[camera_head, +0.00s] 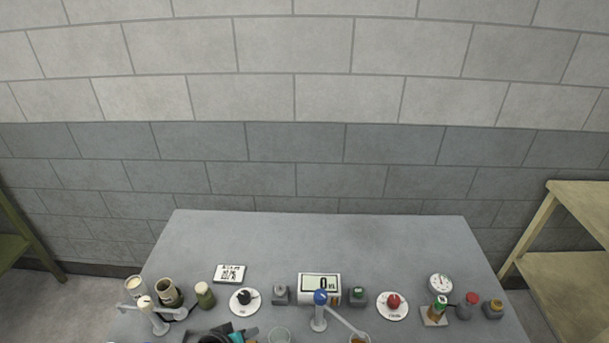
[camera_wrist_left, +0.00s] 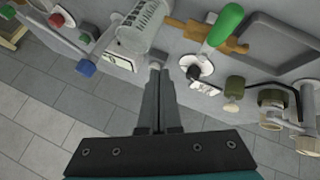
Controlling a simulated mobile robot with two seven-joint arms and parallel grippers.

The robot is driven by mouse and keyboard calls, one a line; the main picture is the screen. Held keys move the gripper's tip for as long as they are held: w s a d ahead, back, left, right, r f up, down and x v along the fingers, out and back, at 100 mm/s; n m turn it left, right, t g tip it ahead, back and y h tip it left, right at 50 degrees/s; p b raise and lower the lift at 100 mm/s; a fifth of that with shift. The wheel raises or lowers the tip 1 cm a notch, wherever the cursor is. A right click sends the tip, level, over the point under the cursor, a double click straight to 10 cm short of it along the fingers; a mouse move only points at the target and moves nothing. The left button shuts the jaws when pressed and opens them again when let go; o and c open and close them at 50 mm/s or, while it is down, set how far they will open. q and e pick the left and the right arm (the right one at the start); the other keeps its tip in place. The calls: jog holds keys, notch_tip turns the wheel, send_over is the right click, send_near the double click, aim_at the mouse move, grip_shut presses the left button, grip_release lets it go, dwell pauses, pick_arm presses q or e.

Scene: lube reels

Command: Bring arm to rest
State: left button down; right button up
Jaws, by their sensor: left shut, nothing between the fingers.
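My left gripper (camera_head: 218,337) shows only as a dark and teal piece at the bottom edge of the head view, over the near part of the grey table (camera_head: 330,240). In the left wrist view its two dark fingers (camera_wrist_left: 172,78) are together and hold nothing. In that view the fingers point toward the table edge and the items along it, with floor tiles below. I cannot tell the exact gap between fingertips and table. My right gripper is not in either view.
Along the table's near part stand a digital display (camera_head: 333,283), a blue-topped lever (camera_head: 320,311), a red knob (camera_head: 393,301), a black knob (camera_head: 245,297), a gauge (camera_head: 441,283) and several small jars. The table's far half is clear. A shelf (camera_head: 575,200) stands right.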

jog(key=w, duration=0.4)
pick_arm(q)
jog(key=s+a+r+m+g+y, duration=0.25)
jog(key=s+r, duration=0.35)
jog(key=s, duration=0.3)
jog(key=s+a+r+m+g+y, duration=0.1)
jog(key=s+r+m+g, duration=0.15)
jog(key=s+r, duration=0.55)
jog(key=s+f+b, duration=0.3)
jog(key=f+b, duration=0.9)
jog(key=f, duration=2.3)
jog(key=s+a+f+g+b, duration=0.1)
jog(key=s+f+b, duration=0.4)
jog(key=s+f, duration=0.3)
jog(key=s+a+f+b, duration=0.1)
jog(key=s+f+b, duration=0.4)
jog(key=f, duration=1.2)
jog(key=s, duration=0.2)
jog(key=shift+s+a+m+g+b, duration=0.3)
jog(key=shift+s+a+g+b, duration=0.1)
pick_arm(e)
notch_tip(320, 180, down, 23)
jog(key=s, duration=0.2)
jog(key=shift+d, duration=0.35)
pick_arm(q)
jog(key=shift+w+f, duration=0.1)
jog(key=shift+w, duration=0.05)
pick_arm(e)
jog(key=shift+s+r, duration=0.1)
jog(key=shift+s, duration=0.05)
